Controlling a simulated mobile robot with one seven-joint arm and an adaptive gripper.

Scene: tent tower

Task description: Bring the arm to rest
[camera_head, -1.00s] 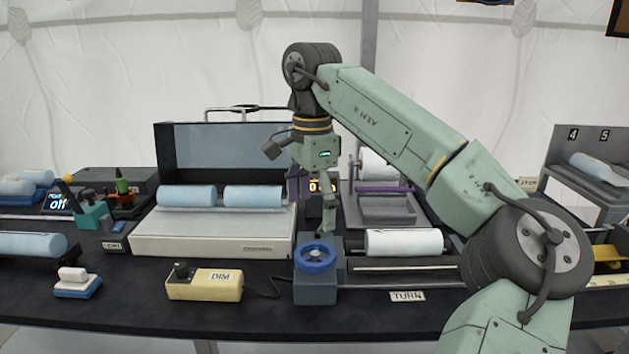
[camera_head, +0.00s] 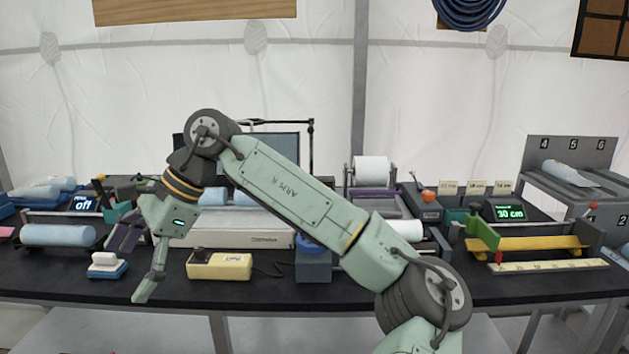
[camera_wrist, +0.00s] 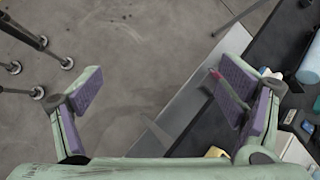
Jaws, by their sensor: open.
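My gripper (camera_head: 130,265) hangs at the front left part of the black bench, in front of a blue roll and beside a small blue-and-white block. In the wrist view my gripper (camera_wrist: 160,100) is open, its two purple-padded fingers wide apart with nothing between them. Below them are the grey floor (camera_wrist: 130,45) and the bench's front edge. My arm reaches leftward across the bench from the lower right, with its elbow raised.
The black bench (camera_head: 270,290) carries a cream DIM box (camera_head: 219,265), a blue-and-white block (camera_head: 107,265), a blue roll (camera_head: 58,235) and a white light box (camera_head: 215,238). A yellow trough (camera_head: 530,245) and a grey numbered rack (camera_head: 570,152) stand right. Stand legs (camera_wrist: 40,50) are on the floor.

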